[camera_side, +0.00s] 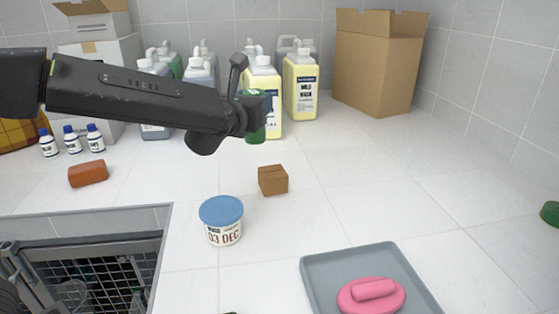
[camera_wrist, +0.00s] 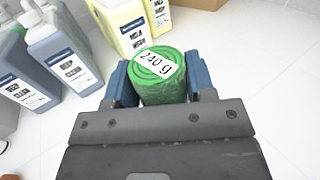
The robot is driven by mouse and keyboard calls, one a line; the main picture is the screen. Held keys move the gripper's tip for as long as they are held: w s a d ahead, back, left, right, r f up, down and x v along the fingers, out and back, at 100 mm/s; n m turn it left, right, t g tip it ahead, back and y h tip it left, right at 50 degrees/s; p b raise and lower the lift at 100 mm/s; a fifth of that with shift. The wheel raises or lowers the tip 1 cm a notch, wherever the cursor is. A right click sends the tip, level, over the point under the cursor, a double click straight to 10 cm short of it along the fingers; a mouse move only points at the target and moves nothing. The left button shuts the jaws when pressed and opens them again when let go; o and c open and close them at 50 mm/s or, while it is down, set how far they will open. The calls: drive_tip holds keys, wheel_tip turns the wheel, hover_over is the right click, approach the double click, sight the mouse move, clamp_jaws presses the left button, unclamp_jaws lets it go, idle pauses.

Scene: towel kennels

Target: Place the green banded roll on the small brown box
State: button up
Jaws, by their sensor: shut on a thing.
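The green banded roll (camera_wrist: 160,75) is between the two blue-tipped fingers of my gripper (camera_wrist: 161,82), with a white "240 g" label facing the wrist camera. In the side view the green roll (camera_side: 255,131) hangs upright from my gripper (camera_side: 254,105), partly hidden by it, in front of the yellow jugs. My gripper is shut on the roll. The small brown box (camera_side: 273,180) stands on the white tiled counter, below and slightly right of the roll in the side view. Its top looks bare. The box is not visible in the wrist view.
A blue-lidded tub (camera_side: 222,219) stands in front of the box. Jugs (camera_side: 300,85) and a large carton (camera_side: 376,62) stand behind. A red-brown roll (camera_side: 87,174) lies left. The counter right of the box is clear.

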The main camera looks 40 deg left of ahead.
drive_tip(key=s+a+r+n+y, duration=0.1)
drive_tip(key=a+r+n+y, duration=0.15)
drive_tip(key=a, duration=0.55)
drive_tip(key=shift+m+g, duration=0.4)
drive_tip(key=shift+m, duration=0.05)
drive_tip(key=shift+w+d+f, duration=0.6)
drive_tip(key=shift+d+f, duration=1.15)
drive_tip(key=shift+d, duration=0.05)
drive_tip(key=shift+w+d+f, duration=0.65)
drive_tip(key=shift+d+f, duration=1.1)
drive_tip(key=shift+f, duration=0.05)
drive_tip(key=shift+w+d+f, duration=0.6)
drive_tip(key=shift+d+f, duration=1.15)
drive_tip(key=shift+d, duration=0.05)
drive_tip(key=shift+f, duration=0.15)
drive_tip(key=o, duration=1)
drive_tip(key=shift+o, duration=0.2)
